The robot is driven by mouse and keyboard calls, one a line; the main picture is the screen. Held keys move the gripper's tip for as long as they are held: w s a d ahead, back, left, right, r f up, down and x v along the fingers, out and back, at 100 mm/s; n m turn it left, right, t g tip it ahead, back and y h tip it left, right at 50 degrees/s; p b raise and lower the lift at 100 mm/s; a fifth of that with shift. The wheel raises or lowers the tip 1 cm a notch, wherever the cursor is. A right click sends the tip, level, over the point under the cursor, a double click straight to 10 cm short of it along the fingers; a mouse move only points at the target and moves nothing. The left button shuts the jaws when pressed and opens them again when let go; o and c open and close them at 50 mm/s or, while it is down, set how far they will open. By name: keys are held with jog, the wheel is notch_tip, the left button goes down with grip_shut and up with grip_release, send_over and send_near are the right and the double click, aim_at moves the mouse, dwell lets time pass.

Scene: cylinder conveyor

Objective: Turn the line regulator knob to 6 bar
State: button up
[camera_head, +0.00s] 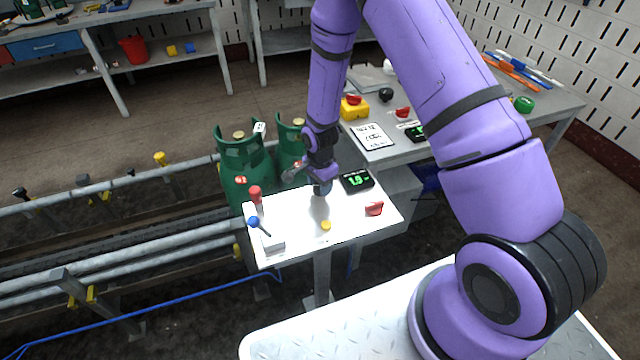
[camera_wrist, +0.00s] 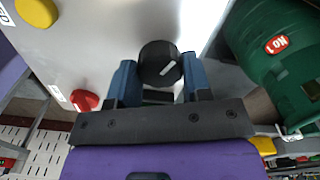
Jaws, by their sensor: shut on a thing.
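The regulator knob (camera_wrist: 155,60) is black and round, with a white pointer mark on its face. In the wrist view it sits between the two blue fingers of my gripper (camera_wrist: 158,78), which is shut on it. In the head view my gripper (camera_head: 322,188) is down at the white panel (camera_head: 300,210), and it hides the knob. A black display (camera_head: 357,180) just right of the gripper shows green digits that look like 1.9; its small label is unreadable.
On the panel are a red knob (camera_head: 374,209), a yellow button (camera_head: 326,225) and a white block (camera_head: 272,242) near red and blue-tipped levers. Green gas cylinders (camera_head: 240,165) stand close behind the panel. A grey bench (camera_head: 430,155) with tools is behind right.

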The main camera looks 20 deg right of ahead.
jog(key=n, duration=0.3)
jog(key=shift+n, duration=0.3)
jog(key=n, duration=0.3)
jog(key=shift+n, duration=0.4)
jog(key=n, duration=1.3)
jog(key=shift+n, duration=0.3)
jog(key=n, duration=0.5)
jog(key=shift+n, duration=0.3)
